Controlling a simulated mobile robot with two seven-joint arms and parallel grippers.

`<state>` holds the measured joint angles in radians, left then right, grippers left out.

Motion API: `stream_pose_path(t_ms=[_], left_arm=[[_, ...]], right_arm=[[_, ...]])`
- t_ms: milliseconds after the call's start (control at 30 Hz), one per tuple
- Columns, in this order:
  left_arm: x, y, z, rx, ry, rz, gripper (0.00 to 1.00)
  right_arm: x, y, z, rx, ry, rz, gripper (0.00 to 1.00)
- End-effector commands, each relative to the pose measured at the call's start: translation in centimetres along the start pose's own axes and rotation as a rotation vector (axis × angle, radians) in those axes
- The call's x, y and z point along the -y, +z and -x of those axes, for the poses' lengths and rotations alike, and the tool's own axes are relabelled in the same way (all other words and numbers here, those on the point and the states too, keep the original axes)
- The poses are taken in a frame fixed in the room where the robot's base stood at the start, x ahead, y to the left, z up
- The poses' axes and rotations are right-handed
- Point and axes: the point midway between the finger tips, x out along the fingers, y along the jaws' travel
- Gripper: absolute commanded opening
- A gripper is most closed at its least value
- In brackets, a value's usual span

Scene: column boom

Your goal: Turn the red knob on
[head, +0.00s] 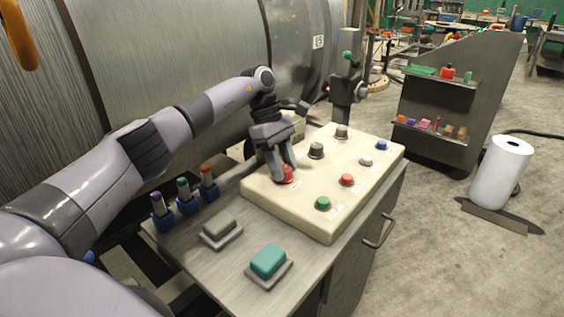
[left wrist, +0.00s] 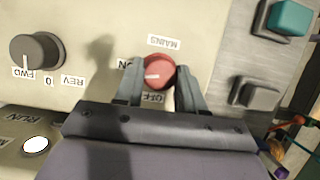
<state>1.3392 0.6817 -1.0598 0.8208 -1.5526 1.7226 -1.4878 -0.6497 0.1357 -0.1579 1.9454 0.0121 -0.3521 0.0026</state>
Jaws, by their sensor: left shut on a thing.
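The red knob (head: 287,174) is on the cream control panel (head: 262,190), near its left edge. My left gripper (head: 283,176) reaches down to it and is shut on it. In the left wrist view the red knob (left wrist: 159,70) sits between the two fingers of the gripper (left wrist: 159,88), one on each side. A white mark on the knob points left in that view. A MAINS label (left wrist: 164,43) is above the knob, an OFF label (left wrist: 152,98) below it, and a partly hidden label, seemingly ON, to its left. My right gripper is out of view.
The panel also carries a dark selector knob (left wrist: 37,50), a red button (head: 347,180), a green button (head: 322,203) and a blue button (head: 381,145). A grey block (head: 220,226) and a teal block (head: 268,261) lie on the bench. Several coloured-top holders (head: 186,194) stand at left.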

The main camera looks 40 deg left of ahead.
Motion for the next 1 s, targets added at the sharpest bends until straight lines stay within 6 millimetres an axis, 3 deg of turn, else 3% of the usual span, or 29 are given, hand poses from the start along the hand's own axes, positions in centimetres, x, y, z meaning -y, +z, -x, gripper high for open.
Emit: stream_pose_path(t_ms=[400,1000], left_arm=[[-0.12,0.08,-0.02,-0.009,-0.082,-0.196,0.08],[-0.09,0.05,-0.05,-0.011,-0.098,-0.231,0.08]], right_arm=[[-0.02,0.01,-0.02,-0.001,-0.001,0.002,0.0],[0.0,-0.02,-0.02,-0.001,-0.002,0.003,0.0]])
